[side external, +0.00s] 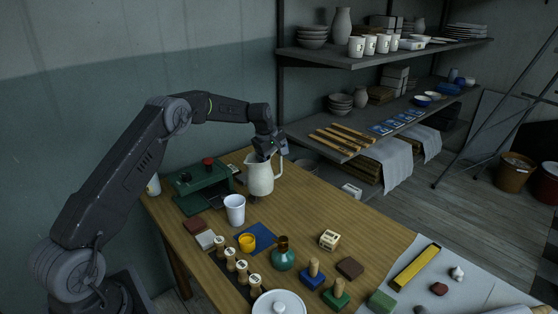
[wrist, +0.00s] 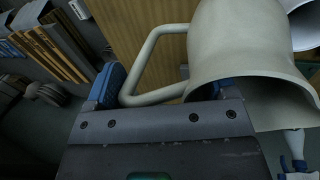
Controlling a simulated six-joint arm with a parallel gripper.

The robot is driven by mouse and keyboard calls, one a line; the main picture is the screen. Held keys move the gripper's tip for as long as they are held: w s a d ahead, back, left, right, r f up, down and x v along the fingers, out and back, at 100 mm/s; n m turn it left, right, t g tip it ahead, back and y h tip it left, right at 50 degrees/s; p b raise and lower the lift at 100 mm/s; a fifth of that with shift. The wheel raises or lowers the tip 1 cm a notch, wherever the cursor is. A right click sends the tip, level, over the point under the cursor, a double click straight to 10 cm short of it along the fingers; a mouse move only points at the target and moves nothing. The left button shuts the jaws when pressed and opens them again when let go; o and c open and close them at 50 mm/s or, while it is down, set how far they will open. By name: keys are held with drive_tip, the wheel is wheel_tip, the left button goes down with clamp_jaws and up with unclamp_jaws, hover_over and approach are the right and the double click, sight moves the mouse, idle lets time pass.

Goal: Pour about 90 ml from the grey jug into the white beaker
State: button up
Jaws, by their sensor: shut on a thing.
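The grey jug (side external: 260,177), pale and with a handle, is near the back of the wooden table. It looks about upright, its handle on the right. My gripper (side external: 270,147) is at the top of the jug and shut on it. In the wrist view the jug (wrist: 238,42) fills the upper right, and its handle lies between the blue fingers of my gripper (wrist: 163,92). The white beaker (side external: 235,206) stands upright on the table, in front and to the left of the jug, apart from it. I cannot tell whether the jug's base touches the table. The liquid is not visible.
A green machine (side external: 203,188) with a red knob stands left of the jug. Clear wood (side external: 320,205) lies right of the jug.

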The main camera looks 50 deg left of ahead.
sight(248, 162)
drive_tip(key=shift+w+a+f, duration=0.1)
drive_tip(key=w+d+f+m, duration=0.3)
drive_tip(key=w+d+f, duration=0.1)
drive_tip(key=f, duration=0.4)
drive_tip(key=shift+w+d+f+g+h, duration=0.2)
drive_tip(key=shift+w+f+g+h, duration=0.1)
drive_tip(key=shift+w+h, duration=0.1)
drive_tip(key=shift+s, duration=0.1)
